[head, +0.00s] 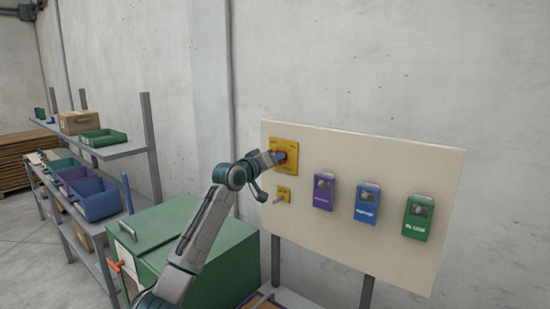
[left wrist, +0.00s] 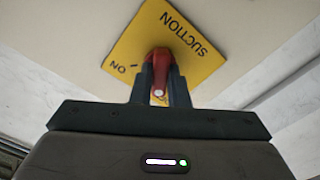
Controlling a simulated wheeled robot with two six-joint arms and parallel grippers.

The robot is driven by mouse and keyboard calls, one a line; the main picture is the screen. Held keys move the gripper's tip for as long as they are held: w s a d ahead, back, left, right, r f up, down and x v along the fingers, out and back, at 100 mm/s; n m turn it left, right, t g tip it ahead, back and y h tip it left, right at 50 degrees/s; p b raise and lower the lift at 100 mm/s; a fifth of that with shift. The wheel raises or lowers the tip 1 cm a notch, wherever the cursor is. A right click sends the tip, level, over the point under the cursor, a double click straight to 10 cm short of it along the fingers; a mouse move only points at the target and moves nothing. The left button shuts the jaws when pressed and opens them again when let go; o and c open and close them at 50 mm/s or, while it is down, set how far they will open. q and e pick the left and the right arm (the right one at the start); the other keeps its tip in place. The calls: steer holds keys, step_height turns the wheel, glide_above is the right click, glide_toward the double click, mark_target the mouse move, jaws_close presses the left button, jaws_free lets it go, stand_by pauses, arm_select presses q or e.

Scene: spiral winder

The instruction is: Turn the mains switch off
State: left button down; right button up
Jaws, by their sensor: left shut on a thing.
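A yellow switch plate (head: 293,143) with a red rotary handle (head: 282,155) is at the upper left of the cream panel. In the left wrist view the yellow plate (left wrist: 150,38) reads "SUCTION", with "ON" near one edge. The red handle (left wrist: 159,60) sits between my two dark fingers, which are shut on it. My left gripper (head: 277,157) reaches the handle from the left and partly hides the plate. My right gripper is not in view.
A green cabinet (head: 225,255) stands below left. A shelf with bins (head: 95,200) is further left.

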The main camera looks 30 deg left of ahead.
arm_select(q)
steer(key=shift+n, duration=1)
steer(key=c, duration=1.4)
jaws_free()
